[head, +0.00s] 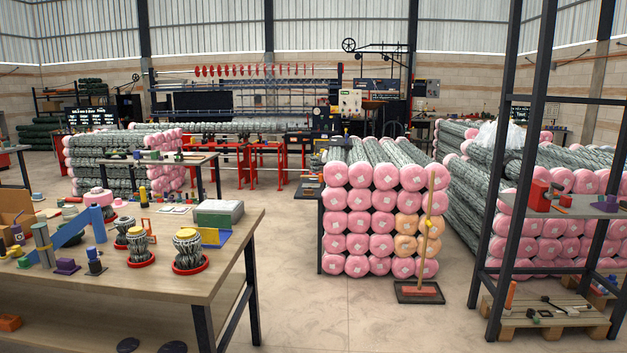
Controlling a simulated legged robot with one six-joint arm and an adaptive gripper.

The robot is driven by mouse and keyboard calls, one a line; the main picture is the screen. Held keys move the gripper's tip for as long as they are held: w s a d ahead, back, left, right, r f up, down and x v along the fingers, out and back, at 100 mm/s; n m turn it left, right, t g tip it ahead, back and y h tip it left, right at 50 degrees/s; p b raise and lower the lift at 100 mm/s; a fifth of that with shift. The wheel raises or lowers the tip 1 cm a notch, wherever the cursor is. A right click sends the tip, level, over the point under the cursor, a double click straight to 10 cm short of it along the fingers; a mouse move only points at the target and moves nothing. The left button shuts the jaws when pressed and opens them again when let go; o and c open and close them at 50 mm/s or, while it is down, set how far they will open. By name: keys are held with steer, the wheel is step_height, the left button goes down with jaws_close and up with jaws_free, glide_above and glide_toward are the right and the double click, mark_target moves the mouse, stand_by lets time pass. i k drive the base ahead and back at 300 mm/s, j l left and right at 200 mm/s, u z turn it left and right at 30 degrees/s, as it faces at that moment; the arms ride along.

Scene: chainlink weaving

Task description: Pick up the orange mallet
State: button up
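I cannot make out with certainty which thing is the orange mallet. An upright orange piece (510,296) stands at the left end of the wooden pallet under the right-hand rack. It may be a handle, and its full shape is too small to tell. An orange block (9,322) lies on the lower shelf of the left workbench, near the left picture edge. A small orange frame-like piece (146,226) stands on the bench top. My gripper is not in view.
The wooden workbench (190,283) at left carries wire coils on red dishes (190,265), a blue bar and small blocks. A long pole (428,225) leans at the stacked pink-ended rolls (382,200). The dark rack (485,200) stands right. Concrete floor (320,315) between is clear.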

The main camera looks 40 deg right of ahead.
mark_target(320, 178)
steer(key=i+z, duration=0.3)
steer(key=z, duration=0.2)
steer(key=i+l+z, duration=0.15)
steer(key=i+z, duration=0.65)
steer(key=i, duration=0.15)
steer(key=i+j+z, duration=0.2)
steer(key=i+z, duration=0.2)
steer(key=i+l, duration=0.1)
steer(key=i, duration=1.4)
steer(key=i+u, duration=0.5)
steer(key=i, duration=0.2)
steer(key=i+l+u, duration=0.2)
steer(key=i+u, duration=0.3)
steer(key=i, duration=0.2)
steer(key=i+j+u, duration=0.15)
steer(key=i+u, duration=0.2)
steer(key=i, duration=0.2)
steer(key=i+u, duration=0.35)
steer(key=i, duration=0.25)
steer(key=i+l+u, duration=0.15)
steer(key=i+u, duration=0.2)
steer(key=i, duration=0.2)
steer(key=i+z, duration=0.2)
steer(key=i, duration=0.15)
steer(key=i+j+z, duration=0.45)
steer(key=i, duration=0.3)
steer(key=z, duration=1.45)
